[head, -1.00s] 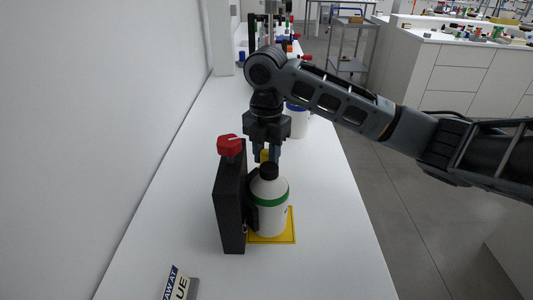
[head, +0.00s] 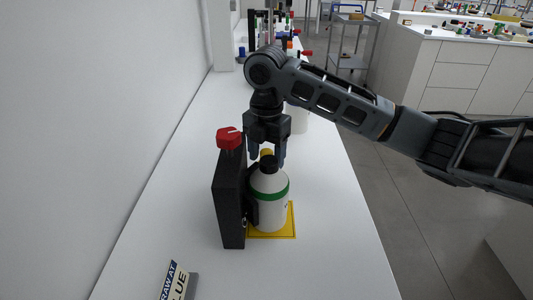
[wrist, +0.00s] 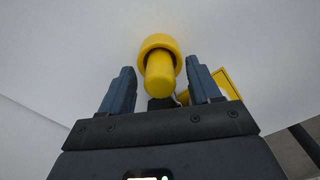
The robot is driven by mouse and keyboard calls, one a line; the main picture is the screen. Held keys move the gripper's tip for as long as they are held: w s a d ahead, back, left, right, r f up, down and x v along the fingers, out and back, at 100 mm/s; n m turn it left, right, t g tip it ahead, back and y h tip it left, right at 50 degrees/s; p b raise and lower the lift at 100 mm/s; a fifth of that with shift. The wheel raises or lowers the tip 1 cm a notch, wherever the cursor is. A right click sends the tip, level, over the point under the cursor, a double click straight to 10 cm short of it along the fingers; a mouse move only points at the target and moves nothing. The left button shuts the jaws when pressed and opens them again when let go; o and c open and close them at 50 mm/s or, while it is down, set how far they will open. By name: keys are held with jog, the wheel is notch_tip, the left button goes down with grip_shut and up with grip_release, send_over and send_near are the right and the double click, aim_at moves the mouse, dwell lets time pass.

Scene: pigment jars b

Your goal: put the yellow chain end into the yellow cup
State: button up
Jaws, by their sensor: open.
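Beyond the peg is the yellow cup (wrist: 160,42), a thick ring with a dark opening. The peg overlaps the near part of the opening and seems to stick out of it; how deep it sits cannot be told.
A white bottle (head: 270,205) with green band and black cap stands on a yellow-edged mat (head: 291,222). A black upright block (head: 229,205) with a red knob (head: 229,138) stands left of it. A white container (head: 299,120) is behind my gripper.

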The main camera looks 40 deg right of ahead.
aim_at(267, 151)
notch_tip(267, 151, up, 8)
jog(key=shift+f, duration=0.1)
dwell(0.5)
dwell(0.5)
